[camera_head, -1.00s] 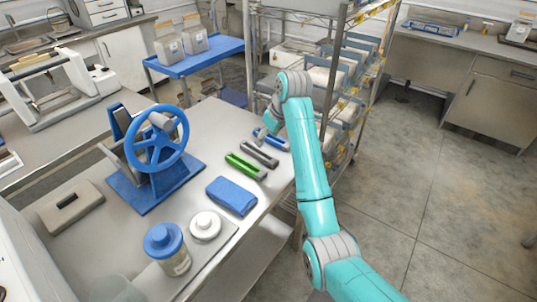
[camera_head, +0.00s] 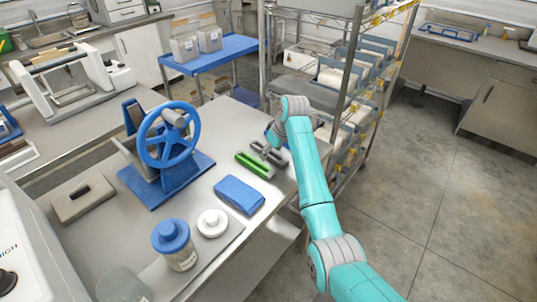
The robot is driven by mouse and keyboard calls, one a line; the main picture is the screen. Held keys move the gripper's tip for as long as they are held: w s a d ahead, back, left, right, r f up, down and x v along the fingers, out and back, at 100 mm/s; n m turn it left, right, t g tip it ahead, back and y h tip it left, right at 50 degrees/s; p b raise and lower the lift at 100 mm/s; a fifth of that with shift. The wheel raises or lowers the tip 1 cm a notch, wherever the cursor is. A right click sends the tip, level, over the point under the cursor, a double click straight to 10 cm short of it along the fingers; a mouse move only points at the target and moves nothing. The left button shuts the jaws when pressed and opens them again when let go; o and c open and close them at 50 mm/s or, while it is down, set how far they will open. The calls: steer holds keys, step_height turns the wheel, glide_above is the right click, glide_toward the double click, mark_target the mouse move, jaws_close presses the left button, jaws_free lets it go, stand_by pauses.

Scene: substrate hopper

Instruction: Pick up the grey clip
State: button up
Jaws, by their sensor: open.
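The grey clip (camera_head: 280,160) lies on the steel bench, between a green clip (camera_head: 254,166) and a blue clip (camera_head: 268,132). My gripper (camera_head: 265,153) is open and low over the grey clip, covering part of it. Whether the fingers straddle or touch the clip is too small to tell. The blue clip is mostly hidden behind my arm.
A folded blue cloth (camera_head: 239,194) lies in front of the clips. A blue handwheel device (camera_head: 168,150) stands to the left. A blue-lidded jar (camera_head: 174,243) and a white-lidded one (camera_head: 212,222) stand nearer. A wire rack (camera_head: 344,80) rises behind my arm.

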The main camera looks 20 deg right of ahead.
steer(key=shift+w+a+f, duration=0.1)
steer(key=shift+f, duration=0.25)
steer(key=c, duration=1.2)
